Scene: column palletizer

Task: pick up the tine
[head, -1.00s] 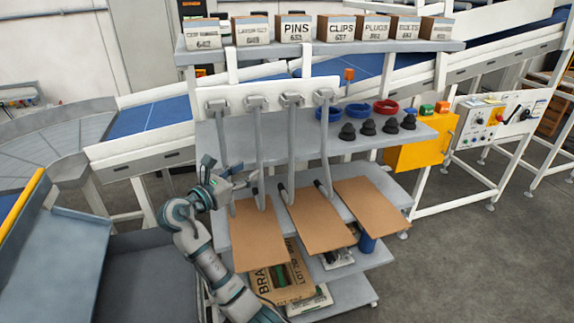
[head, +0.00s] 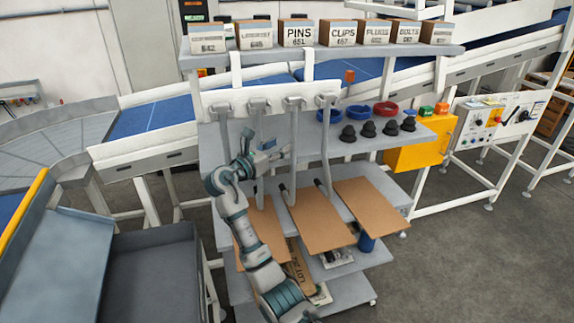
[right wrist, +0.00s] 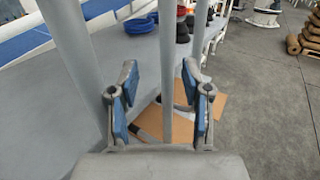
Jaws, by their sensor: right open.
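Several grey tines hang from a pale rail (head: 262,98) above the shelf unit, each with a bent lower end. One tine (head: 292,150) stands just right of my right gripper (head: 274,150) in the head view; another tine (head: 256,125) is partly hidden behind that gripper. My right gripper is open, with blue-padded fingers. In the right wrist view a tine (right wrist: 165,60) runs upright in the gap between the fingers (right wrist: 160,100), apart from both pads. A nearer tine (right wrist: 68,40) passes left of the gripper. My left gripper is not in view.
Brown boards (head: 315,218) lie on the shelf below the tines. Black knobs (head: 368,129) and blue and red rings (head: 385,108) sit on the shelf to the right. Labelled boxes (head: 297,33) line the top shelf. A grey bin (head: 150,265) stands at lower left.

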